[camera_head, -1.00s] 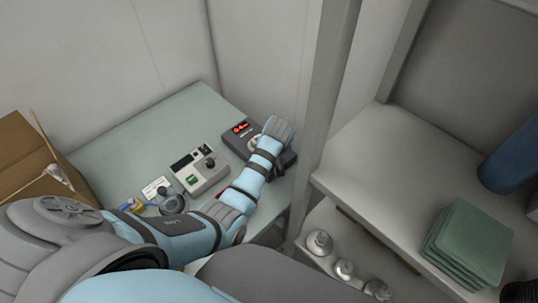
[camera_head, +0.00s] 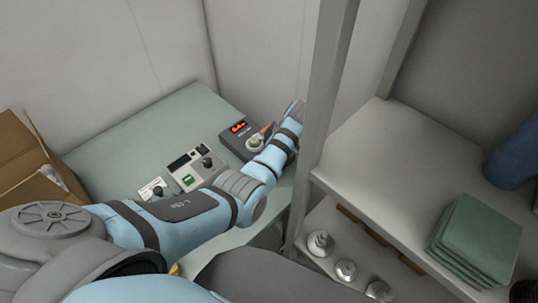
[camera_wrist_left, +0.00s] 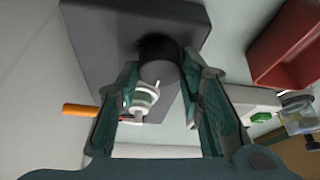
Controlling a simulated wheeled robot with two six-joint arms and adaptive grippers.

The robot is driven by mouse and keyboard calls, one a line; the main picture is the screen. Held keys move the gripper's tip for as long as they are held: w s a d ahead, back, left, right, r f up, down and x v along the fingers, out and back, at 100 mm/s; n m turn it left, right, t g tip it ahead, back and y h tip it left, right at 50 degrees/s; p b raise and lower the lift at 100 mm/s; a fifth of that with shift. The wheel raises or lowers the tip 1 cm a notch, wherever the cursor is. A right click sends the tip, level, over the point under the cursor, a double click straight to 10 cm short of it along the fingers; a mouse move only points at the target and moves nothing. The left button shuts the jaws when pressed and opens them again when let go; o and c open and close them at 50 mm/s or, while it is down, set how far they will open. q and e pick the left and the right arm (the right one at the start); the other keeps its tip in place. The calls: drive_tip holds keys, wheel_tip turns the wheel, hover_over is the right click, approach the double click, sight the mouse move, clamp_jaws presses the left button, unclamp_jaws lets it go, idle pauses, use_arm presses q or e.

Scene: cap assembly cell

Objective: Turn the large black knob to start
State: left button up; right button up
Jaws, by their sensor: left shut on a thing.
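The large black knob (camera_wrist_left: 158,48) stands on the dark grey box (camera_wrist_left: 95,30) in the left wrist view. My left gripper (camera_wrist_left: 160,66) has one finger on each side of the knob and is shut on it. In the head view the dark grey box (camera_head: 232,144) with a lit red display (camera_head: 238,127) sits at the table's far right corner. My right gripper is not in view.
A pale ringed part (camera_wrist_left: 146,94) and an orange rod (camera_wrist_left: 80,110) show near the left finger. A light grey box (camera_head: 190,170) with a green button stands left of the dark one. A grey post (camera_head: 328,110) rises close right of my wrist. A red bin (camera_wrist_left: 278,45) also shows.

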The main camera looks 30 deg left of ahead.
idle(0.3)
use_arm(q)
drive_tip(key=o, duration=1.2)
drive_tip(key=shift+c, duration=0.2)
wheel_tip(320, 180, up, 10)
drive_tip(key=shift+w, duration=0.1)
